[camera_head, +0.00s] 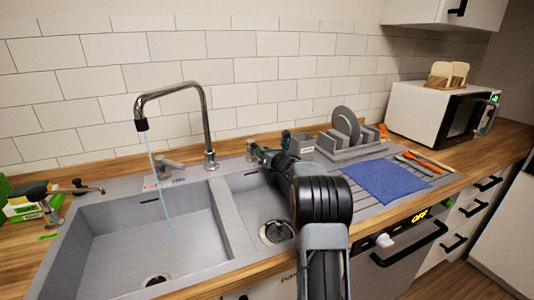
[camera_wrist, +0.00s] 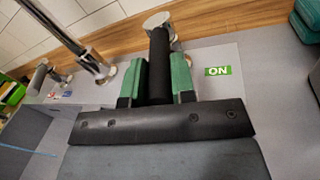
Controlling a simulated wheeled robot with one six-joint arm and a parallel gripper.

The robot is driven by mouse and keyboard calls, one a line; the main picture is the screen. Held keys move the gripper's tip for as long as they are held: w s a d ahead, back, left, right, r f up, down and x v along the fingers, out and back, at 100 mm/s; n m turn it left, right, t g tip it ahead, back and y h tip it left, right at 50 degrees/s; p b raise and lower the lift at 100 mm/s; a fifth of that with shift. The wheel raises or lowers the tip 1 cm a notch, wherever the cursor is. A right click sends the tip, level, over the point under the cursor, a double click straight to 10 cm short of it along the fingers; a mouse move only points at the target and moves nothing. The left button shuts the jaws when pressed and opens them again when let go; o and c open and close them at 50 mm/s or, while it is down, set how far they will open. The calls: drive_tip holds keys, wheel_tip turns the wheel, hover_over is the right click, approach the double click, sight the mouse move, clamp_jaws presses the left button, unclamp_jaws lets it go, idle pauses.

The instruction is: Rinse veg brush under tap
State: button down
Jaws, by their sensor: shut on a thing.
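The tap (camera_head: 172,92) is a tall metal spout over the left basin (camera_head: 120,245). A thin blue-white stream of water (camera_head: 163,200) runs from its dark tip into that basin. My gripper (camera_head: 268,155) is behind the right basin, to the right of the tap's base. In the wrist view its green fingers (camera_wrist: 158,85) are shut on a black cylindrical handle (camera_wrist: 159,55). A round metal end (camera_wrist: 157,19) shows just beyond the handle; I cannot tell if they are joined. A green "ON" label (camera_wrist: 217,71) is beside the fingers. I cannot clearly make out a veg brush.
A dish rack (camera_head: 350,150) with a grey plate stands right of my arm. A blue cloth (camera_head: 385,180) and orange-handled utensils (camera_head: 425,160) lie on the drainboard. A microwave (camera_head: 440,112) stands at the back right. Green boxes (camera_head: 22,203) stand at the far left.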

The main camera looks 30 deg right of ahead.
drive_tip(key=c, duration=1)
unclamp_jaws()
drive_tip(key=shift+o, duration=0.2)
drive_tip(key=shift+s, duration=0.15)
drive_tip(key=s+d+b, duration=0.2)
drive_tip(key=s, duration=1.1)
drive_tip(key=shift+s, duration=0.25)
